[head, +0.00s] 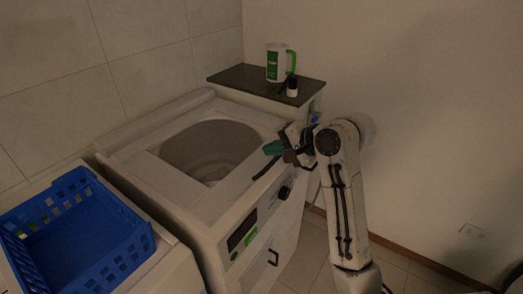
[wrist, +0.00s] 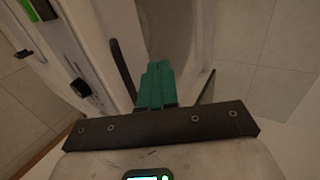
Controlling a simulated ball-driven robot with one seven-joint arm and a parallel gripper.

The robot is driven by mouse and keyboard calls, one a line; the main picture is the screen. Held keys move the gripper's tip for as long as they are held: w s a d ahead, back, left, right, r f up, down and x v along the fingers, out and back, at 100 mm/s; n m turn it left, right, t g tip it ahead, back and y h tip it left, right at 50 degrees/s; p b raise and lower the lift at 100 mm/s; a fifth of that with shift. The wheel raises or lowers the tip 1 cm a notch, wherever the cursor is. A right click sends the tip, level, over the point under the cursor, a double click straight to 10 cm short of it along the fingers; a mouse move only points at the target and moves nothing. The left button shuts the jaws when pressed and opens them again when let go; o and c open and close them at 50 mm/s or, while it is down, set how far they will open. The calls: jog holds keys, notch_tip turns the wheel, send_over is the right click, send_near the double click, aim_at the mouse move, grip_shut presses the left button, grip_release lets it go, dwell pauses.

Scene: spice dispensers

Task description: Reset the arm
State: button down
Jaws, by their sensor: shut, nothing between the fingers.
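My gripper (head: 274,148) has green fingers, which are shut with nothing between them. In the head view it is above the right front edge of the white washing machine (head: 190,205), close to its open round top. In the wrist view my gripper (wrist: 157,68) points toward the machine, with the two green fingers side by side. My white arm rises at the right in the head view and bends over at its top joint.
A dark shelf (head: 240,82) behind the machine holds a white and green jug (head: 276,64) and a small white bottle with a dark cap (head: 292,88). A blue basket (head: 75,235) stands at the front left. The floor at right is clear.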

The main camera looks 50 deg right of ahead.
jog(key=shift+s+r, duration=0.3)
jog(key=shift+s, duration=0.15)
jog(key=a+f+n+g, duration=0.1)
jog(key=a+f, duration=0.2)
jog(key=f, duration=0.1)
jog(key=s+a+f+n+g, duration=0.1)
jog(key=a+f+n, duration=0.1)
jog(key=a+f, duration=0.1)
jog(key=s+a+f+n+g+y, duration=0.1)
jog(key=a+f, duration=0.3)
jog(key=shift+f+n, duration=0.35)
jog(key=shift+n, duration=0.05)
jog(key=s+a+f+n+g, duration=0.3)
jog(key=s+f+n, duration=0.3)
jog(key=s, duration=0.3)
jog(key=s+a+f+n+g+h, duration=0.1)
jog(key=s+a+f+n+g, duration=0.3)
jog(key=s+f, duration=0.5)
jog(key=s+a+n, duration=0.1)
jog(key=a+n, duration=0.1)
jog(key=shift+a+n+h, duration=0.15)
jog(key=shift+n+h, duration=0.15)
jog(key=c, duration=1.9)
grip_release()
